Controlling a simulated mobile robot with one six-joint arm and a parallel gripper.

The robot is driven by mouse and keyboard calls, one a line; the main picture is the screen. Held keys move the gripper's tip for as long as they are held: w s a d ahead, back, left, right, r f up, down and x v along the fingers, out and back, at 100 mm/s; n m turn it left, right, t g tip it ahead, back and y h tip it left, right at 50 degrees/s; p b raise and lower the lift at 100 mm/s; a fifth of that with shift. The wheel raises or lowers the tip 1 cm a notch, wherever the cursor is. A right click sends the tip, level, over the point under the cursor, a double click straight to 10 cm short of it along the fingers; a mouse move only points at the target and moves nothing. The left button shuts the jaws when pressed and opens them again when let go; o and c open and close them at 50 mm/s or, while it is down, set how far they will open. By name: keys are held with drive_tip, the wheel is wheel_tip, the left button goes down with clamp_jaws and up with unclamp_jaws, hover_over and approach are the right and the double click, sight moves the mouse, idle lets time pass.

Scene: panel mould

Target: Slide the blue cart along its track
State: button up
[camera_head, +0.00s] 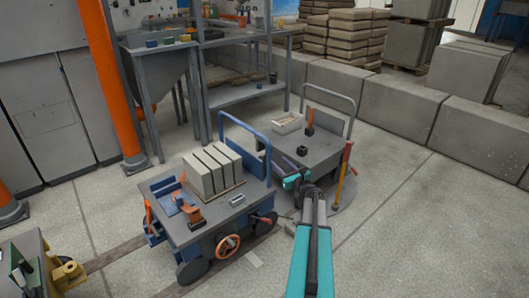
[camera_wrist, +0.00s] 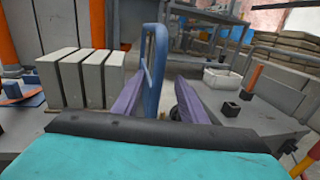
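The blue cart (camera_head: 206,232) stands on a track strip (camera_head: 122,254) in the floor, left of my arm. Its blue push handle (camera_head: 243,128) rises at its far right end. Grey blocks (camera_head: 212,170) stand on its deck; they also show in the wrist view (camera_wrist: 82,78). My gripper (camera_head: 287,178) is close to the right post of the handle. In the wrist view, the purple fingers of my gripper (camera_wrist: 162,92) are apart, and the blue handle (camera_wrist: 154,72) shows in the gap between them. I cannot tell whether the handle is between the fingertips or just beyond them.
A grey cart (camera_head: 318,152) with a white tray (camera_head: 287,123) stands close on the right. A workbench (camera_head: 160,43) and an orange post (camera_head: 108,75) are behind. A low wall of concrete blocks (camera_head: 400,100) bounds the back right. The floor at right is clear.

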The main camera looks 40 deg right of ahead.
drive_tip(key=shift+w, duration=0.1)
drive_tip(key=b+x, duration=0.1)
drive_tip(key=x, duration=1.2)
drive_tip(key=shift+w, duration=0.25)
drive_tip(key=shift+d, duration=0.15)
